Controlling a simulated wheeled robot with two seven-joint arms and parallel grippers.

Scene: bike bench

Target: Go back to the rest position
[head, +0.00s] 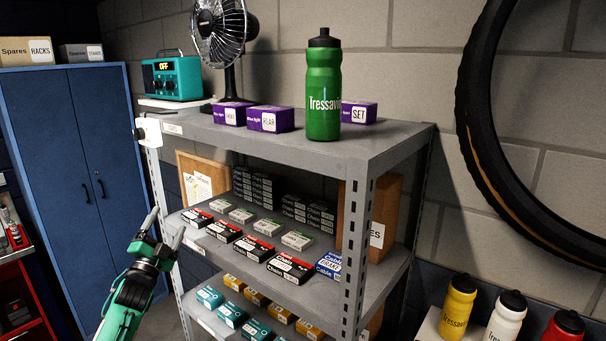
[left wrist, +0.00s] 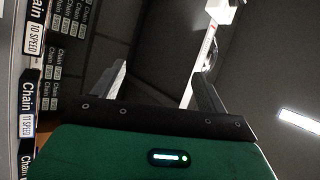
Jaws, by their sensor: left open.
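My left gripper (head: 165,230) is open and empty in the head view, in front of the left side of the grey shelf unit (head: 290,150), pointing up. In the left wrist view its two fingers (left wrist: 158,85) stand apart with nothing between them. A green bottle (head: 323,90) with a black cap stands upright on the top shelf, apart from the gripper. My right gripper is not in view.
Purple boxes (head: 270,119), a fan (head: 222,35) and a teal radio (head: 172,78) sit on or beside the top shelf. Small boxes (head: 254,248) fill the lower shelves. A blue cabinet (head: 70,160) stands at left. Several bottles (head: 506,315) stand at lower right. A tire (head: 490,150) hangs at right.

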